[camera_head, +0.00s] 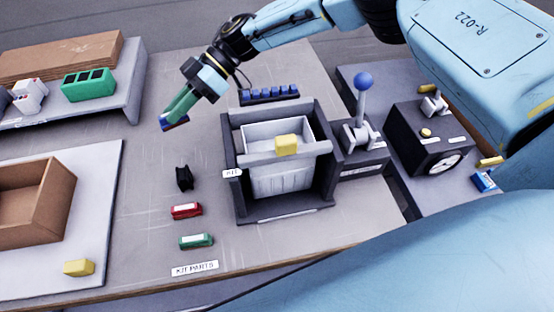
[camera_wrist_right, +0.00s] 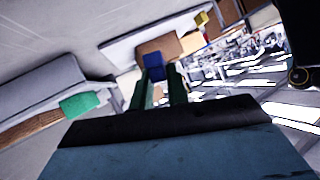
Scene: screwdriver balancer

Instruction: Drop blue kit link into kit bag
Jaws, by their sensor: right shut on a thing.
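My right gripper (camera_head: 180,108) has green fingers and reaches in from the top of the head view. It is shut on the blue kit link (camera_head: 174,123), held left of the kit bag. The link also shows as a blue block (camera_wrist_right: 154,66) at the fingertips in the right wrist view. The kit bag (camera_head: 282,182) is a pale, open-topped bag in a dark holder labelled KIT. A yellow block (camera_head: 287,144) shows at its opening. My left gripper is not in view.
A black clip-like part (camera_head: 184,178), a red link (camera_head: 186,211) and a green link (camera_head: 196,241) lie left of the holder. A blue-knobbed lever (camera_head: 363,82) stands to its right. A brown box (camera_head: 52,207) and another yellow block (camera_head: 79,267) are at left.

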